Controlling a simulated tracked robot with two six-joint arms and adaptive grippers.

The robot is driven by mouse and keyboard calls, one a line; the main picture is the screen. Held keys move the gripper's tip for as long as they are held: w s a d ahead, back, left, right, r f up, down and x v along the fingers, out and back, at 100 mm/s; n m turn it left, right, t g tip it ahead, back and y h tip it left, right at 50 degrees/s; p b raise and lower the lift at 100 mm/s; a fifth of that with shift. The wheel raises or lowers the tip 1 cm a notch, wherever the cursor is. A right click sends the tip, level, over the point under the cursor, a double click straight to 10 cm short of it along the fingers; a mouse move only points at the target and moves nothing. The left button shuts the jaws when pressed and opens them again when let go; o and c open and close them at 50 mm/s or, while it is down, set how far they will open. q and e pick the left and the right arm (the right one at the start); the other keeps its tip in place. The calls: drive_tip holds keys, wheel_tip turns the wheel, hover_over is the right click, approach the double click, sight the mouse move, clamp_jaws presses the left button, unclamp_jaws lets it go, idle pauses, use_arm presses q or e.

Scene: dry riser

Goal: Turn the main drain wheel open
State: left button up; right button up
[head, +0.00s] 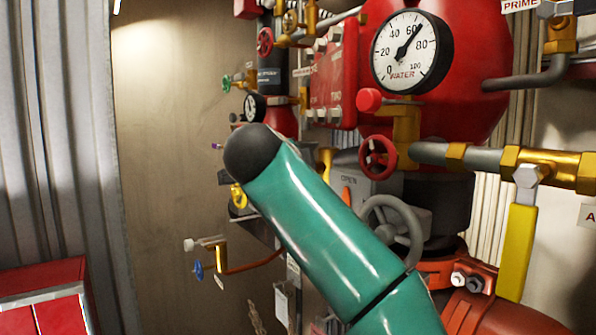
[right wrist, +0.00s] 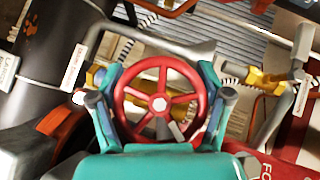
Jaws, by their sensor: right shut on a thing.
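A red five-spoked handwheel (right wrist: 160,104) with a pale hub nut fills the middle of the right wrist view. My right gripper (right wrist: 160,98) has one teal finger on each side of its rim and is shut on it. A brass fitting lies behind the wheel. No readable label names it as the main drain wheel. In the head view my teal right arm crosses the middle and hides its gripper and the gripped wheel. My left gripper is in neither view.
The head view also shows a red wheel (head: 378,157), a grey wheel (head: 392,226), a small blue wheel (head: 198,270) and a water gauge (head: 411,51). A yellow lever (head: 515,250) hangs at right. A red cabinet (head: 45,300) stands lower left.

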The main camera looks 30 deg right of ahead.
drive_tip(key=shift+a+f, duration=0.1)
drive_tip(key=shift+f, duration=0.25)
drive_tip(key=o, duration=1)
drive_tip(key=shift+r, duration=0.2)
drive_tip(key=v, duration=1.1)
drive_tip(key=shift+s+a+r, duration=0.2)
drive_tip(key=shift+a, duration=0.1)
